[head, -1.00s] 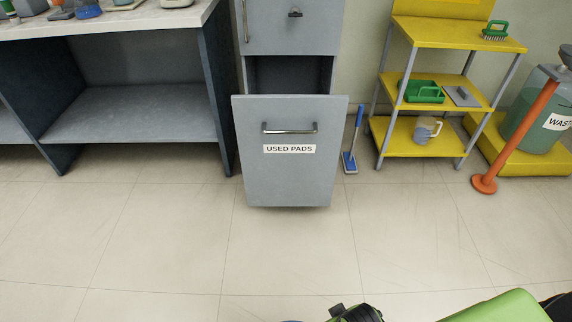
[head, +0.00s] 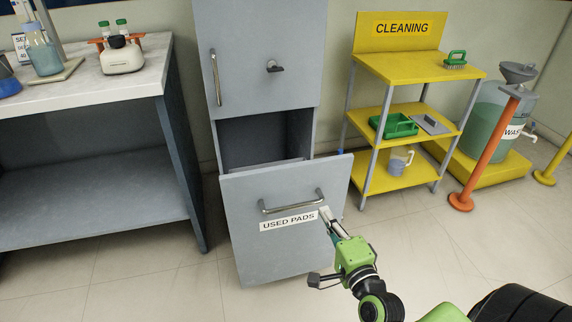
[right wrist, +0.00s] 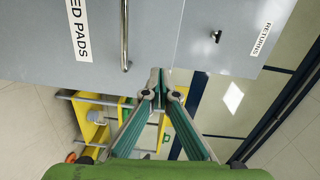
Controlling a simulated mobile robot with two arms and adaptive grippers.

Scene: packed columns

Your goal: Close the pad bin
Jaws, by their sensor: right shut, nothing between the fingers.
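The pad bin (head: 250,235), a grey drawer front with a "USED PADS" label (head: 288,220) and a metal bar handle (head: 290,202), stands open from the grey cabinet (head: 262,60). A dark gap shows above its top edge. My right gripper (head: 325,214) is shut and empty, with its fingertips in front of the bin by the right end of the label, just below the handle. I cannot tell whether they touch. In the right wrist view, the closed fingertips (right wrist: 160,74) show beside the bin's label (right wrist: 80,30) and handle (right wrist: 125,35). My left gripper is out of view.
A workbench (head: 95,90) with a scale and bottles stands left of the cabinet. A yellow cleaning shelf (head: 415,65) stands right, with a waste tank (head: 490,130) and an orange post (head: 485,155) beyond it. The floor around the bin's front is clear.

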